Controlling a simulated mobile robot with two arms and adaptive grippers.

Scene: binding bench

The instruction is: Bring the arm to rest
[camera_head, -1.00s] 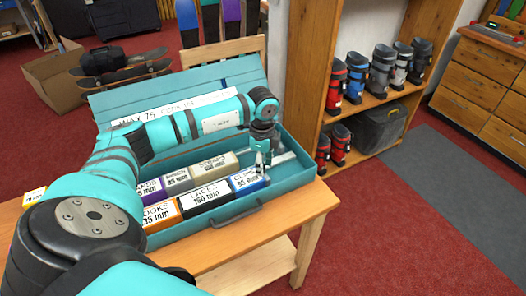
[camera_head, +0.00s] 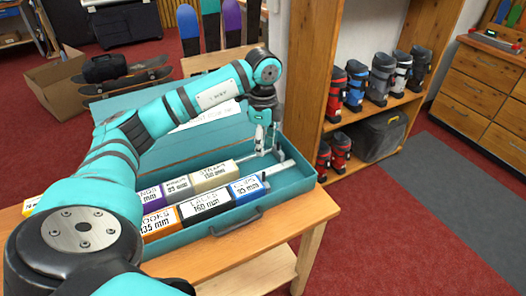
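My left gripper (camera_head: 264,146) hangs pointing down above the right end of the open teal case (camera_head: 290,187). Its fingers show small, and I cannot tell how far apart they are. It stands clear of the labelled boxes. The blue box (camera_head: 249,189) lies in the front row at the right, beside the black box (camera_head: 206,206) and the orange box (camera_head: 160,222). A beige box (camera_head: 211,177) and a purple box (camera_head: 152,197) lie in the row behind. My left arm covers part of the case and its raised lid (camera_head: 215,133). My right gripper is not in view.
The case stands on a wooden table (camera_head: 262,238). A wooden shelf (camera_head: 309,75) with several ski boots (camera_head: 382,75) stands behind at the right. A drawer cabinet (camera_head: 485,85) is farther right. Skateboards and a cardboard box (camera_head: 57,85) lie on the floor at back left.

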